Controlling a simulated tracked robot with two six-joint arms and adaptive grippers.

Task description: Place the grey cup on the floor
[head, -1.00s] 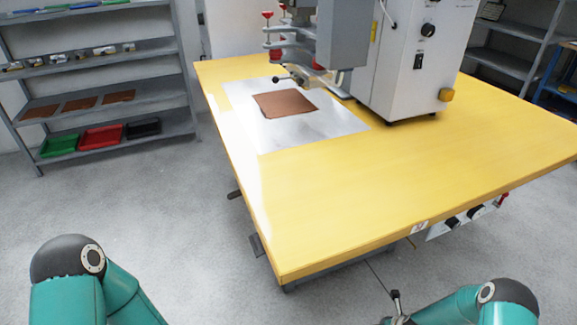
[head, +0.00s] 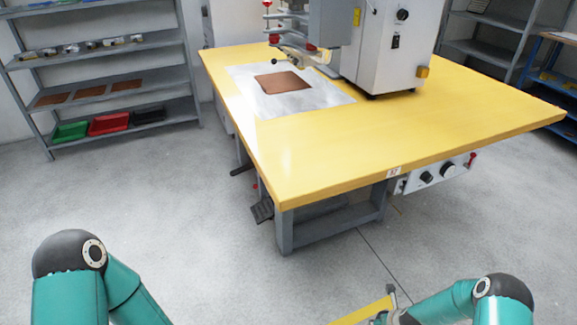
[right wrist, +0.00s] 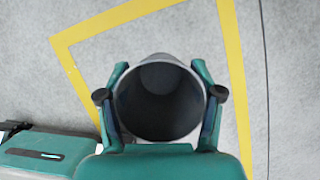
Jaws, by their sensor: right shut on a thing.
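The grey cup (right wrist: 158,97) shows in the right wrist view, seen into its open mouth. My right gripper (right wrist: 160,98) is shut on the cup, with a finger on each side of it. The grey floor (right wrist: 285,60) shows behind the cup, with yellow tape lines around it; the cup's height above the floor is hard to tell. In the head view the cup and my right gripper are out of sight below the bottom edge. My left gripper is not in view.
A yellow table (head: 400,130) with a welding machine (head: 395,50) stands ahead, a brown sheet (head: 283,82) on it. A foot pedal (head: 261,210) is under its near left edge. Shelves (head: 125,97) stand at the left. A yellow floor marking (head: 362,312) shows at the bottom right. Open floor lies in front.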

